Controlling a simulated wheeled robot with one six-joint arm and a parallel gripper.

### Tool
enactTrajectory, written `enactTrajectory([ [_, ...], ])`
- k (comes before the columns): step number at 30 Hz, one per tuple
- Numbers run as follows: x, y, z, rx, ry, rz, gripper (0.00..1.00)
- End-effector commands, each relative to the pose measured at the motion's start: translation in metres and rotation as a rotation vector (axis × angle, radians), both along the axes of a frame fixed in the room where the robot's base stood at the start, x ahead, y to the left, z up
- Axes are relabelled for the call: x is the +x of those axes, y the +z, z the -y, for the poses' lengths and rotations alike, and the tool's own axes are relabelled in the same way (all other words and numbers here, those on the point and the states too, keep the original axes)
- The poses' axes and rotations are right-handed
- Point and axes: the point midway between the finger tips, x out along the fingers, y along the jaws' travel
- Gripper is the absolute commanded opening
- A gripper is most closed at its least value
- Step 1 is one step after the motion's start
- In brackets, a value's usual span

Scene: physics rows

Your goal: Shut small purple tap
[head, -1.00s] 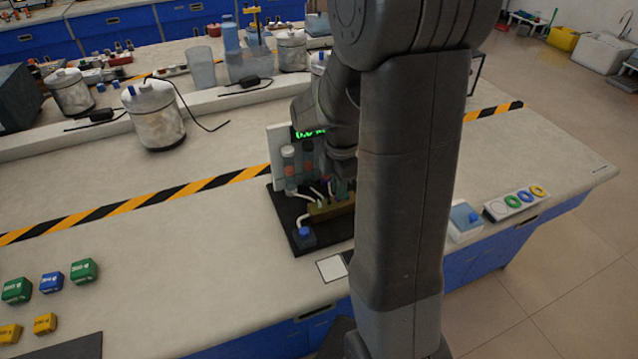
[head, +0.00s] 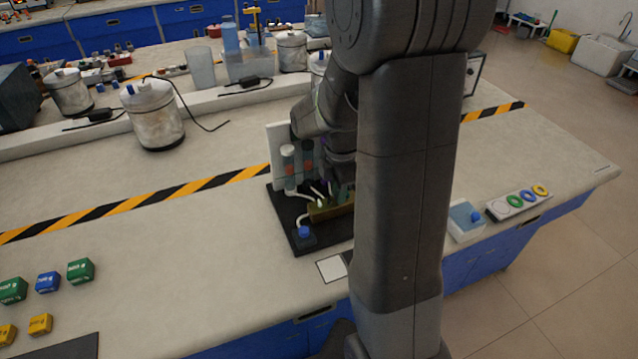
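A black base board (head: 284,215) on the bench carries a brass-coloured manifold (head: 322,211), pale tubes and clear upright cylinders (head: 289,165) with reddish bands. A small purple patch (head: 326,183), perhaps the purple tap, shows just behind the manifold at my gripper's left edge. Its handle position cannot be made out. My gripper (head: 341,182) points down over the manifold's right part. Its fingertips are dark and partly hidden by my arm, so I cannot tell whether they are open or touching a tap. My arm also hides the board's right side.
A blue-knobbed box (head: 304,236) sits at the board's front corner. A white card (head: 331,268) lies in front.

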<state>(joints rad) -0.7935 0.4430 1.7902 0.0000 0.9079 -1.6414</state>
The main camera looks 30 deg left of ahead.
Motion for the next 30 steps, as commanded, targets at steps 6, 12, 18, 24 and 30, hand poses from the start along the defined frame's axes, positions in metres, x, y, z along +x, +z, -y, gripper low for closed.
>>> enactTrajectory([
  [6,-0.0001,-0.0024,0.0001,0.0,0.0,0.0,0.12],
  [12,-0.0001,0.0006,0.0001,0.0,0.0,0.0,0.12],
  [18,-0.0001,0.0039,0.0001,-0.001,0.0,-0.001,0.12],
  [24,-0.0001,0.0036,0.0001,0.0,0.0,0.0,0.12],
  [30,-0.0001,0.0035,0.0001,0.0,0.0,0.0,0.0],
])
